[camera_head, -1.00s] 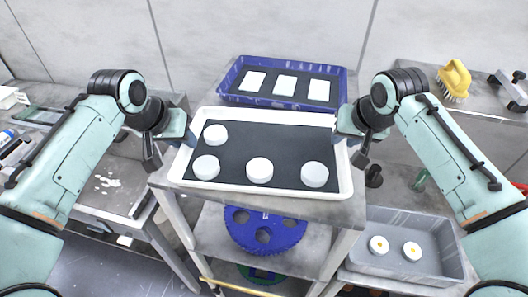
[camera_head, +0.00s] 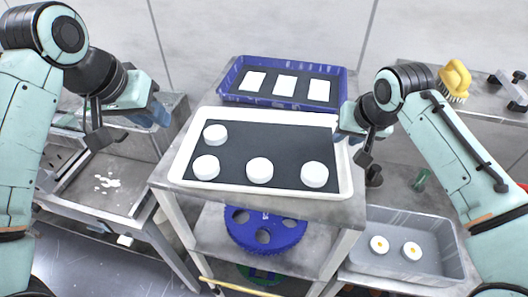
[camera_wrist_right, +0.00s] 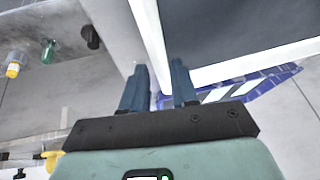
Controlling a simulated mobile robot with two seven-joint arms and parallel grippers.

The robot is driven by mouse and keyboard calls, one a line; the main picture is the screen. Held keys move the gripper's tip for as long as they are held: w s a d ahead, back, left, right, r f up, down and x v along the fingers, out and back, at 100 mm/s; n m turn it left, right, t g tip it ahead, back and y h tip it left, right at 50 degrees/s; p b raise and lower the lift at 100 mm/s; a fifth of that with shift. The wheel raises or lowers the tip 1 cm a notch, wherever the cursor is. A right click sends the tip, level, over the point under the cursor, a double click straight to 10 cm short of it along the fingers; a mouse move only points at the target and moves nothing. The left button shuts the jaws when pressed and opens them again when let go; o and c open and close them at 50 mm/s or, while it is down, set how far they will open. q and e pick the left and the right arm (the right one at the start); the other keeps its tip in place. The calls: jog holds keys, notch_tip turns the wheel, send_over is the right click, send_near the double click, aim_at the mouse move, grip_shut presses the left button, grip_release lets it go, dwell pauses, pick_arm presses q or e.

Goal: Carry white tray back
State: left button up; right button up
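The white tray (camera_head: 347,184) rests on the grey cart top, with a dark liner and several white round pieces in it. My left gripper (camera_head: 154,115) is empty and apart from the tray, up and to the left of its left rim. It looks open, though its fingers partly overlap in view. My right gripper (camera_head: 350,137) is at the tray's right rim. In the right wrist view, my right gripper's fingers (camera_wrist_right: 160,90) stand apart around the white rim, with a gap showing. The arm partly hides that rim in the head view.
A blue tray (camera_head: 234,76) with white rectangular pieces sits behind the white tray on the cart (camera_head: 255,207). A grey bin (camera_head: 440,245) with two round pieces is at the lower right. A yellow brush (camera_head: 455,80) lies on the right bench. A blue wheel-like disc (camera_head: 262,232) is on the lower shelf.

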jog(key=v, duration=1.1)
